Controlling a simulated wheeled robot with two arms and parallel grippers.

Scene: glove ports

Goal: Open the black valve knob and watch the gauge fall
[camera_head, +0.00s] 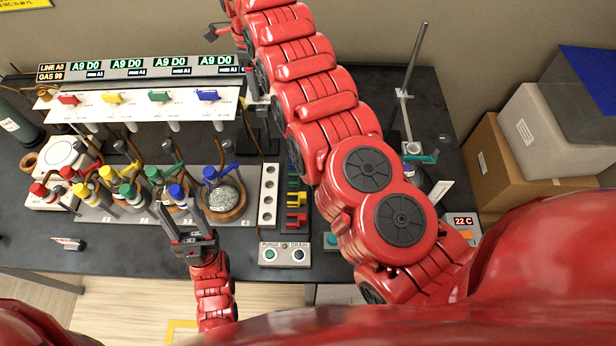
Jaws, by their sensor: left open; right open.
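I cannot clearly pick out a black valve knob or a dial gauge. A dark round button (298,255) sits under the word DRAIN on the front panel. A display (52,72) at the back left reads LINE A0, GAS 99. My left gripper (187,224) is open at the bench's front, by the row of colour-topped vessels, with nothing visibly held. My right arm crosses the middle of the view to the top. My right gripper (222,31) is open, small and partly hidden, above the back of the white rack.
The white rack (150,104) carries red, yellow, green and blue levers. A stand (405,110) and cardboard boxes (500,150) are at right. The bench's front left is fairly clear.

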